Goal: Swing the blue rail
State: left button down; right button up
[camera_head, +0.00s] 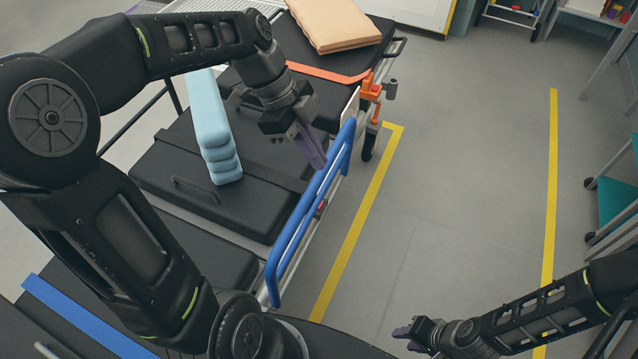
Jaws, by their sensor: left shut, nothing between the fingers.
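The blue rail (296,229) runs along the right side of a black-padded stretcher (165,166) and stands raised above the mattress edge. My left gripper (318,160) reaches over the stretcher from the left, its fingers shut and empty. Its fingertips are at the upper part of the rail; I cannot tell whether they touch it. My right gripper (405,337) is low at the bottom right, over the floor and well apart from the rail. Its fingers are small and dark, and their opening is unclear.
A rolled light-blue blanket (211,125) and a tan folded item (335,22) lie on the stretcher. An orange strap (325,73) crosses it. Yellow lines mark the grey floor (450,190), which is clear right of the rail.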

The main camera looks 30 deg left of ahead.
aim_at(312, 187)
pick_arm(q)
jog(key=shift+f, duration=0.15)
jog(key=shift+d+f+p, duration=0.15)
jog(key=shift+f+p, duration=0.45)
jog(key=shift+f, duration=1.75)
jog(key=shift+d+f+p, duration=0.15)
jog(key=shift+f+p, duration=0.4)
jog(key=shift+f, duration=1.75)
jog(key=shift+a+f+b, duration=0.1)
jog(key=shift+a+b, duration=0.8)
jog(key=shift+a, duration=0.1)
jog(key=shift+a+r, duration=0.2)
